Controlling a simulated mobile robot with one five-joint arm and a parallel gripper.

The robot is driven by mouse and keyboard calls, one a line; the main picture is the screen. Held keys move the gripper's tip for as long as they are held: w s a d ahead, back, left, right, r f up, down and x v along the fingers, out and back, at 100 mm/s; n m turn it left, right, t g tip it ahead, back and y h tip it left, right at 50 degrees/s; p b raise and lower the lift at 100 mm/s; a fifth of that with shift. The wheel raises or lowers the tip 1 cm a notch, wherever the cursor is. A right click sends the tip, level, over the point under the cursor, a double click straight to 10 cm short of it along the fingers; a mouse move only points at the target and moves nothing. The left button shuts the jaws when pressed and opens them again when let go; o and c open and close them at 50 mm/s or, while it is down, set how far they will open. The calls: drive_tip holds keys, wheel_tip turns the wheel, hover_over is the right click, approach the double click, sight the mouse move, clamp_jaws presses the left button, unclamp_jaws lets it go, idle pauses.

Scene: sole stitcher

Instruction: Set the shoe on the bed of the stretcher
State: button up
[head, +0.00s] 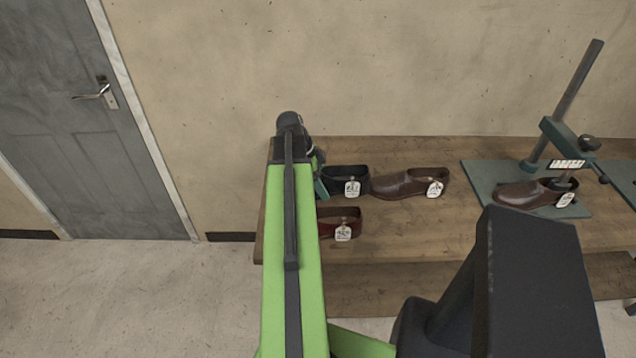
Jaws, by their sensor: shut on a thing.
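My gripper (321,184) is at the left end of the wooden bench, mostly hidden behind my green arm. One teal finger shows against the left end of a black shoe (347,174) with a white tag, and the gripper is shut on that shoe. I cannot tell whether the shoe is clear of the bench top. The stretcher (550,128), with a teal base plate, a slanted post and a clamp, stands at the right. A brown tagged shoe (520,194) is at its bed, under the clamp.
A brown shoe (395,185) lies right of the black one, and a dark red shoe (338,216) lies in front; both have tags. The bench (440,228) is bare between these shoes and the stretcher. Another teal plate (622,172) shows at the right edge.

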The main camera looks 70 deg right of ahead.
sight(357, 170)
drive_tip(key=s+r+p, duration=0.1)
drive_tip(key=s+r, duration=0.1)
drive_tip(key=s, duration=0.1)
drive_tip(key=s+d+r+p, duration=0.1)
drive_tip(key=s+r+p, duration=0.1)
drive_tip(key=s, duration=0.1)
drive_tip(key=s+d+r+p, duration=0.1)
drive_tip(key=s+r+p, duration=0.1)
drive_tip(key=s, duration=0.1)
drive_tip(key=shift+s+d, duration=0.25)
drive_tip(key=shift+s, duration=0.2)
drive_tip(key=shift+d, duration=0.1)
